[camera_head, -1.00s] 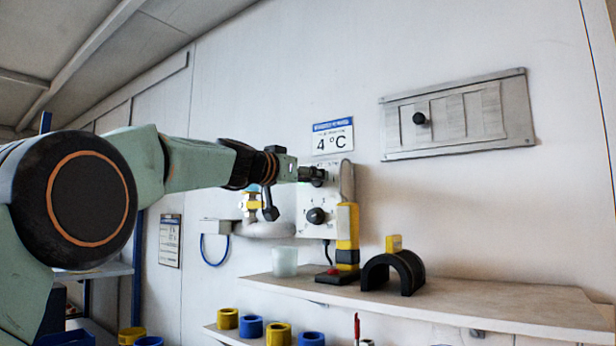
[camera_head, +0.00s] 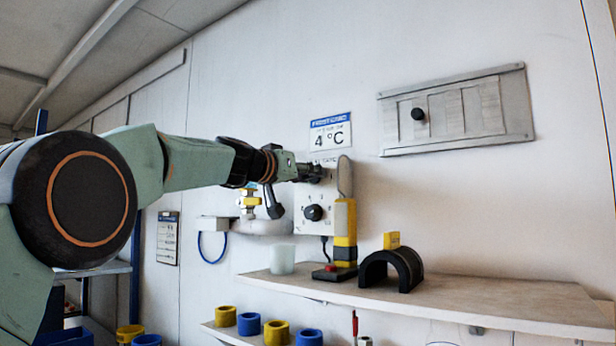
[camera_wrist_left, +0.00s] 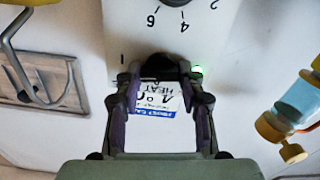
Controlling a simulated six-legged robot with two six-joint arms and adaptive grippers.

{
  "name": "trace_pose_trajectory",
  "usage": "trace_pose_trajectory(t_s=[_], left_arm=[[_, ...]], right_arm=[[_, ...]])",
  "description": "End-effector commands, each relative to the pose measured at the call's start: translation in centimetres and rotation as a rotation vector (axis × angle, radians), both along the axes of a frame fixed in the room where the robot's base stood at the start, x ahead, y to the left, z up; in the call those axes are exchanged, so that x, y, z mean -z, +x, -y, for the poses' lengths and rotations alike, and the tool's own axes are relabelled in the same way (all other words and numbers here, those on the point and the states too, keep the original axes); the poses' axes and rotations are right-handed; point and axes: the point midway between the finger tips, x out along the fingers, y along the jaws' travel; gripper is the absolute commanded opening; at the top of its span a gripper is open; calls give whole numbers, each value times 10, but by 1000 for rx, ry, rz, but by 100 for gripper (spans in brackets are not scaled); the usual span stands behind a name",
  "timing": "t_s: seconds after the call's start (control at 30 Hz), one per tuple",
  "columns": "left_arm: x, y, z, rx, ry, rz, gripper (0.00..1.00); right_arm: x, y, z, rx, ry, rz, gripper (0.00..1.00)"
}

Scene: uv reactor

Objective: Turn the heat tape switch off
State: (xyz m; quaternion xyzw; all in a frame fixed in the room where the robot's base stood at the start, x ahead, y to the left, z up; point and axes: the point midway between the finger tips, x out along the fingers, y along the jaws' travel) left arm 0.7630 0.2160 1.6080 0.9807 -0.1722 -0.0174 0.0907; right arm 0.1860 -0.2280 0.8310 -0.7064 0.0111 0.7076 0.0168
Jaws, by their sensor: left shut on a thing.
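The white heat tape control box (camera_head: 302,222) is on the wall and carries a black round dial (camera_head: 313,212). The wrist view shows the box face (camera_wrist_left: 125,35) upside down, with printed numbers. A dark switch knob (camera_wrist_left: 165,66) sits there between my left fingers, beside a lit green lamp (camera_wrist_left: 198,71) and a partly covered HEAT label. My left gripper (camera_head: 318,173) is at the upper part of the box, shut on this knob; its fingertips (camera_wrist_left: 163,84) also show in the wrist view. The gripper hides most of the knob, so its exact angle cannot be told. My right gripper is not in view.
A 4 °C sign (camera_head: 331,134) hangs above the box. A yellow-and-black upright device (camera_head: 345,230) stands close at its right. Below, a shelf (camera_head: 470,300) holds a cup (camera_head: 282,260) and a black arch (camera_head: 405,267). Pipework with a yellow valve (camera_head: 249,200) is at left.

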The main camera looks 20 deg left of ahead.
Motion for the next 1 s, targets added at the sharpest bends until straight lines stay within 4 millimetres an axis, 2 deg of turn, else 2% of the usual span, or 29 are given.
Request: trace_pose_trajectory(t_s=[1.0], left_arm=[[1,1,-5,-4,-903,-325,8]], right_arm=[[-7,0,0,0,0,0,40]])
